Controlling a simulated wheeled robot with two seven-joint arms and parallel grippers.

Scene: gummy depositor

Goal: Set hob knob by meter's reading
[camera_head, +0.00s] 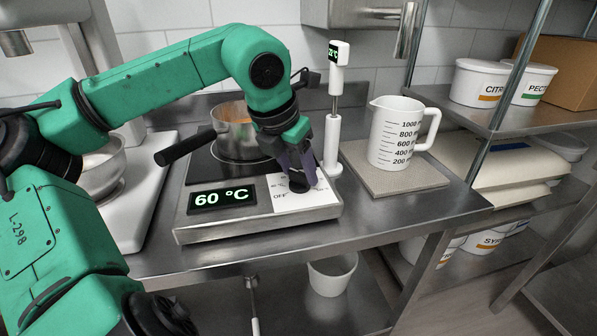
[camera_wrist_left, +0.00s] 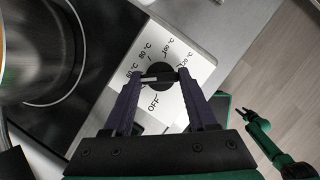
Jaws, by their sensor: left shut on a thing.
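The hob (camera_head: 258,232) stands on the steel table, and its lit display (camera_head: 222,198) reads 60 °C. My left gripper (camera_head: 303,178) is shut on the black hob knob (camera_head: 298,186), which it partly hides in the head view. In the left wrist view the knob (camera_wrist_left: 159,76) sits between both fingertips, and its white line points left, near the 60 °C mark. My right gripper (camera_wrist_left: 249,115) is small and dark in the left wrist view.
A white measuring jug (camera_head: 392,135) stands on a mat (camera_head: 400,182) to the right. Tubs stand on the right shelf. A white bucket (camera_head: 332,274) is below the table.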

